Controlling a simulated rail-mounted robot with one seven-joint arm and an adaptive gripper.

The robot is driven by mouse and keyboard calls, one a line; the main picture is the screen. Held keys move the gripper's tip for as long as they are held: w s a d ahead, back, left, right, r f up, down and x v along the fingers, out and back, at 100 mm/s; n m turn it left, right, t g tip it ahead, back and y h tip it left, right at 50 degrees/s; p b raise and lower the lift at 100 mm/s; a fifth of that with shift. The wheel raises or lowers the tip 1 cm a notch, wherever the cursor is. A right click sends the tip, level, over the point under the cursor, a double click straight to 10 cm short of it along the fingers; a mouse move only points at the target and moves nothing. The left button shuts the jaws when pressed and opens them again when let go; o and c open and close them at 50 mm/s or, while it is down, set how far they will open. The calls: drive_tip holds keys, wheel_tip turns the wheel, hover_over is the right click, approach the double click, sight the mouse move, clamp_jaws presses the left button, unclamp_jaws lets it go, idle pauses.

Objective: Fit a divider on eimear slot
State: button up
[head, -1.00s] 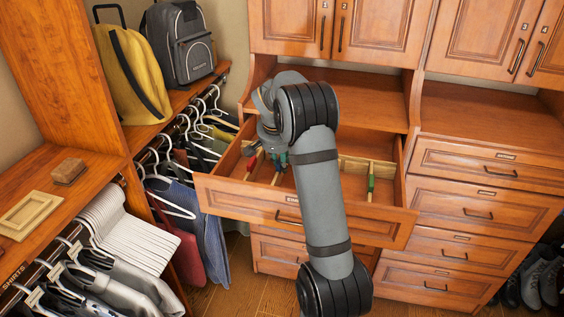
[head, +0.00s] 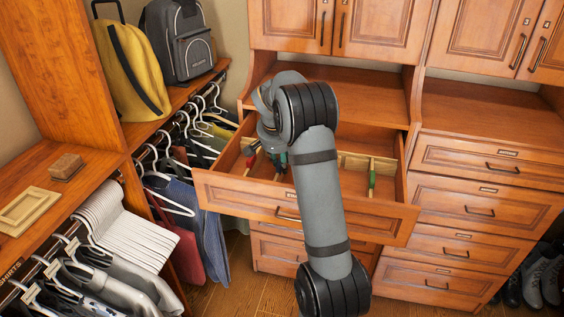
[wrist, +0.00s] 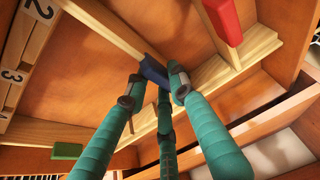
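My gripper (wrist: 158,84) has teal segmented fingers, closed in around the blue end of a wooden divider (wrist: 153,70). The divider's pale strip runs up and left from that end in the wrist view. In the head view my gripper (head: 278,158) is low inside the open drawer (head: 300,205), partly behind my arm. A red-ended divider (wrist: 225,20) stands to the right in the wrist view; its red end also shows in the head view (head: 252,159). A green-ended divider (head: 371,182) is at the drawer's right. Slot numbers 2 (wrist: 40,9) and 3 (wrist: 12,76) show; no name is readable.
The drawer's side walls and front surround my gripper closely. A light wooden rail (wrist: 220,76) crosses beneath the fingers. Hanging clothes (head: 185,185) are left of the drawer. A shelf with a frame (head: 30,211) and a small block (head: 66,167) is at far left.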

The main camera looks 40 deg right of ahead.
drive_tip(key=o, duration=0.4)
drive_tip(key=shift+r, duration=0.15)
drive_tip(key=v, duration=1.1)
drive_tip(key=shift+s+a+r, duration=0.1)
drive_tip(key=shift+a+r, duration=0.05)
drive_tip(key=shift+r, duration=0.25)
drive_tip(key=shift+f, duration=0.15)
drive_tip(key=x, duration=1.1)
drive_tip(key=shift+f, duration=0.1)
drive_tip(key=shift+d+f, duration=0.2)
drive_tip(key=shift+r+p, duration=0.5)
drive_tip(key=shift+p, duration=0.15)
